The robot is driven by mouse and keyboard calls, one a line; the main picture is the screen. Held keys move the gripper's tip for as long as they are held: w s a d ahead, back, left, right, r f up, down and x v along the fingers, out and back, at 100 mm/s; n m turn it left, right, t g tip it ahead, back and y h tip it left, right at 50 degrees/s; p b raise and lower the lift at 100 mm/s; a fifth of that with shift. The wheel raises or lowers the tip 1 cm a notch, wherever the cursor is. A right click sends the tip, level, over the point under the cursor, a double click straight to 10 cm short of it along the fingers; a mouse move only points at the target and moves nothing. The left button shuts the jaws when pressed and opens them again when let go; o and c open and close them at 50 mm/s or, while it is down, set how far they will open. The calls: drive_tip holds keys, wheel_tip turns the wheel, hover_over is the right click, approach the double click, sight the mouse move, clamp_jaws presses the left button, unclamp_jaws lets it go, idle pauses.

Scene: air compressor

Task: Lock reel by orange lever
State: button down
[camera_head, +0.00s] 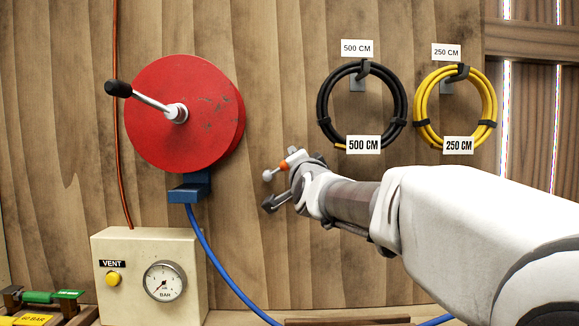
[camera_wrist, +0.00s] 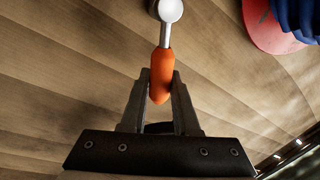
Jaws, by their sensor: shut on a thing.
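The orange lever (camera_head: 284,165) is against the wooden wall, right of the red reel (camera_head: 185,112). In the wrist view, the lever's orange grip (camera_wrist: 162,72) sits between the two fingers of my gripper (camera_wrist: 161,80), which is shut on it. A thin metal shaft runs from the grip to a round white end at the top of the wrist view. The reel has a crank with a black handle and a blue bracket (camera_head: 189,188) below it. Part of the reel (camera_wrist: 265,30) shows at the top right of the wrist view. My gripper's fingers are small and partly hidden in the head view.
A black hose coil (camera_head: 322,105) and a yellow hose coil (camera_head: 421,105) hang on the wall above my arm. A beige box (camera_head: 130,270) with a gauge and vent button stands lower left. A blue hose (camera_head: 222,270) runs down from the bracket.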

drive_tip(key=shift+f+m, duration=0.25)
drive_tip(key=shift+m, duration=0.05)
drive_tip(key=c, duration=0.7)
unclamp_jaws()
drive_tip(key=shift+o, duration=0.2)
drive_tip(key=shift+r, duration=0.1)
drive_tip(key=s+d+f+p, duration=0.1)
drive_tip(key=s+f, duration=0.2)
drive_tip(key=s, duration=1.4)
drive_tip(key=shift+d, duration=0.4)
